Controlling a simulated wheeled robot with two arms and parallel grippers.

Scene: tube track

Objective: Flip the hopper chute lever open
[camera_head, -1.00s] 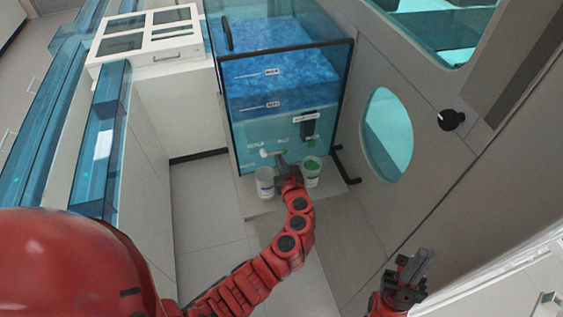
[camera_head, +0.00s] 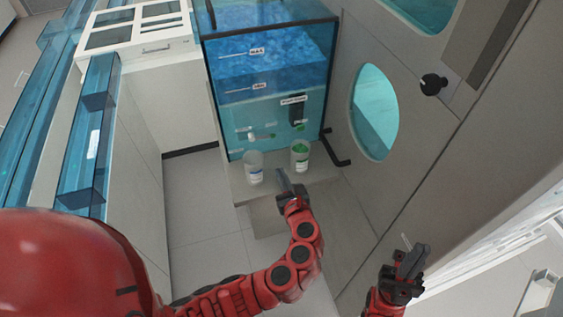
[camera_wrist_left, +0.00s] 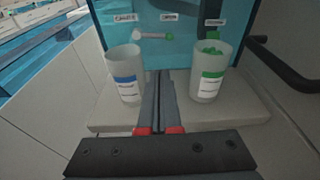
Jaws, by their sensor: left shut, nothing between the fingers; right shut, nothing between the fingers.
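The hopper (camera_head: 262,105) is a clear blue tank with blue granules. On its lower front is a small horizontal lever with a white knob (camera_head: 251,136) at its left and a greenish part at its right. The lever also shows in the left wrist view (camera_wrist_left: 152,36), below small labels too blurred to read. My left gripper (camera_head: 283,178) is shut and empty, in front of the hopper and apart from the lever. Its fingers (camera_wrist_left: 160,76) point between the two cups. My right gripper (camera_head: 409,260) is shut and empty, at the lower right, far from the hopper.
On the pale ledge (camera_wrist_left: 225,115) below the lever stand a blue-labelled cup (camera_head: 254,167) and a green-labelled cup (camera_head: 300,155) holding green pieces. A black bar (camera_head: 338,155) juts out at the hopper's right. A grey wall with an oval window (camera_head: 375,115) stands further right.

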